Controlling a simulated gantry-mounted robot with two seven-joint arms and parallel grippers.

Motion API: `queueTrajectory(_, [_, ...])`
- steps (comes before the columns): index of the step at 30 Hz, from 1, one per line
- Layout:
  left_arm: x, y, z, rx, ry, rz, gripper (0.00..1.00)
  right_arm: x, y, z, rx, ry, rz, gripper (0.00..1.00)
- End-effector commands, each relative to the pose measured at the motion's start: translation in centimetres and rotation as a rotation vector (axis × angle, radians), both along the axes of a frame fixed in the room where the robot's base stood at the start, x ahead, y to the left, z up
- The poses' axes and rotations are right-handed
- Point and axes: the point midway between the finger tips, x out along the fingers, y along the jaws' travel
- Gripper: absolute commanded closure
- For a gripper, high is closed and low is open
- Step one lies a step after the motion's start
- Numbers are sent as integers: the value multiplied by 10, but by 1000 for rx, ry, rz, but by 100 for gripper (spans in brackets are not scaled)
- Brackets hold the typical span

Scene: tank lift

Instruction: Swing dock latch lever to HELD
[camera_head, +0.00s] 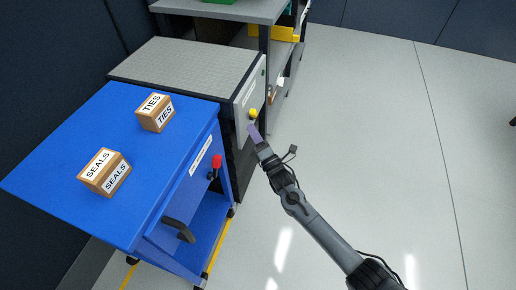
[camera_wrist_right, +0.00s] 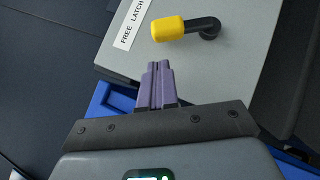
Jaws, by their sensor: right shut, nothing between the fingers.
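The latch lever has a yellow grip (camera_wrist_right: 168,29) on a short black arm (camera_wrist_right: 207,28), mounted on a light grey panel (camera_wrist_right: 235,70). A label (camera_wrist_right: 130,24) reading "FREE LATCH" is beside it; no "HELD" marking is legible. In the head view the yellow grip (camera_head: 253,113) shows on the side of the grey dock. My right gripper (camera_head: 253,130) is shut and empty, its purple fingers just short of the grip. In the wrist view the fingertips (camera_wrist_right: 158,66) are together, with a visible gap to the grip. My left gripper is not in view.
A blue cart (camera_head: 95,220) adjoins the dock (camera_head: 190,65), carrying a SEALS box (camera_head: 104,172) and a TIES box (camera_head: 155,112). A red-knobbed lever (camera_head: 216,162) sticks out from the cart's side. A grey shelf (camera_head: 225,8) stands behind. The floor (camera_head: 370,130) at right is clear.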

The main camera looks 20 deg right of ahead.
Motion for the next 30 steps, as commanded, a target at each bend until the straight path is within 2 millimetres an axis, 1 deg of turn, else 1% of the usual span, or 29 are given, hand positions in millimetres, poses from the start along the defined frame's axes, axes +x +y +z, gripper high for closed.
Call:
queueTrajectory(1, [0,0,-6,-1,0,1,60,4,-4,1,-1,-1,1,100])
queueTrajectory(7, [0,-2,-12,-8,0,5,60,15,-13,10,-1,0,1,100])
queueTrajectory(12, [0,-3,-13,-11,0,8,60,18,-15,13,0,0,1,100])
queueTrajectory(20, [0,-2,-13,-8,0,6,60,18,-15,14,0,0,1,100])
queueTrajectory(24, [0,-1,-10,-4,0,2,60,18,-15,15,2,5,1,100])
queueTrajectory(30, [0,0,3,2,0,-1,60,19,-16,20,28,37,1,100])
